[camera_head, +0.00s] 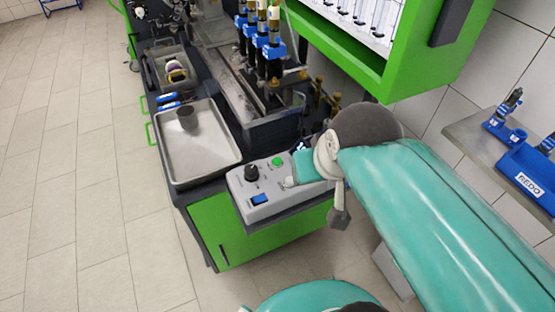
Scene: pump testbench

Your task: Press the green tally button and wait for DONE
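The green tally button (278,161) is a small round cap on the upper face of a light grey control box (272,203) at the bench's front right corner. A black knob (251,172) and a blue rocker switch (259,199) share that face. My teal-sleeved arm comes in from the right, and its end covers the right part of the box. My gripper is near there, just right of the green button, but its fingers cannot be made out clearly. I cannot tell whether it touches the box. No readable DONE text shows.
A metal tray (196,165) with a grey cup (187,117) lies left of the box. Blue-collared injectors (271,47) stand behind it. A green cabinet (400,75) overhangs at the upper right. A shelf (476,134) with blue holders is at the right. The floor at left is clear.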

